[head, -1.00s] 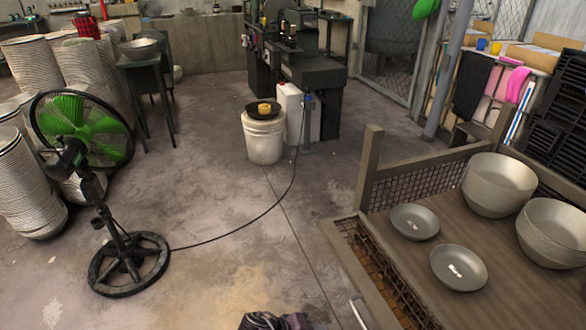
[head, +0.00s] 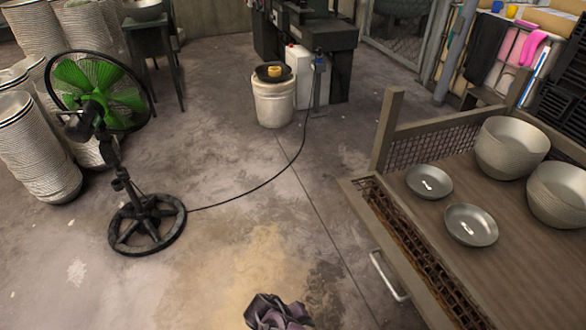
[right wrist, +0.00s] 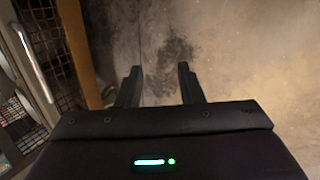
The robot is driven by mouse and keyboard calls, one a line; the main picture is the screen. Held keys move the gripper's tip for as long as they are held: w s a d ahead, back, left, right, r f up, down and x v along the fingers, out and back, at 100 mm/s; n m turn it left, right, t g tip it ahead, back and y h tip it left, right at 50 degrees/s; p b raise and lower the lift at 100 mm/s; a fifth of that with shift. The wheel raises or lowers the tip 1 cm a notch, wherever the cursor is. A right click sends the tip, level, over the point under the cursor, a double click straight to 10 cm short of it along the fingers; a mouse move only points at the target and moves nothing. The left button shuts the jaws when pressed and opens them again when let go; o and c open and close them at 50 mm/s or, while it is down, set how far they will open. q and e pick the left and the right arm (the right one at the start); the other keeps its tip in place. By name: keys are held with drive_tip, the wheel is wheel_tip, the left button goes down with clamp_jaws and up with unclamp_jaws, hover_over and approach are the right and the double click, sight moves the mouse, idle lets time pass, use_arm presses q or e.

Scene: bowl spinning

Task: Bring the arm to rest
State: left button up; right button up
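My right gripper (right wrist: 159,84) shows in the right wrist view with its two dark fingers apart and nothing between them. Bare grey floor with a dark stain lies beyond the fingers. In the head view, a dark purplish part of my own arm (head: 278,313) shows at the bottom edge, over the floor and left of the wooden cart. I cannot tell which arm it belongs to. My left gripper cannot be made out.
The wooden cart (head: 405,116) with mesh sides and a metal handle (head: 390,277) stands at the right. A green fan (head: 98,92) stands at the left, its cable crossing the floor. A white bucket (head: 273,102) stands at the back. The middle floor is clear.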

drive_tip(key=s+f+g+y, duration=0.2)
drive_tip(key=s+f+y, duration=0.3)
drive_tip(key=s+f, duration=0.3)
drive_tip(key=s+d+f+m+t+y, duration=0.1)
drive_tip(key=s+d, duration=0.3)
drive_tip(key=d, duration=0.4)
drive_tip(key=s+d+f+m+t, duration=0.1)
drive_tip(key=s+d+m, duration=0.15)
drive_tip(key=d, duration=0.55)
use_arm(q)
drive_tip(key=s+a+p, duration=0.1)
drive_tip(key=s+p, duration=0.5)
drive_tip(key=s, duration=0.1)
drive_tip(key=s+a+p, duration=0.2)
drive_tip(key=s+p, duration=0.5)
drive_tip(key=s, duration=0.1)
drive_tip(key=shift+a+r+g, duration=0.25)
drive_tip(key=shift+g, duration=0.15)
use_arm(e)
drive_tip(key=s+d, duration=0.2)
drive_tip(key=s, duration=0.6)
drive_tip(key=s+d, duration=0.2)
drive_tip(key=s, duration=0.6)
drive_tip(key=shift+s+d+r+n, duration=0.2)
drive_tip(key=shift+d+r+n, duration=0.05)
drive_tip(key=shift+d+n, duration=0.2)
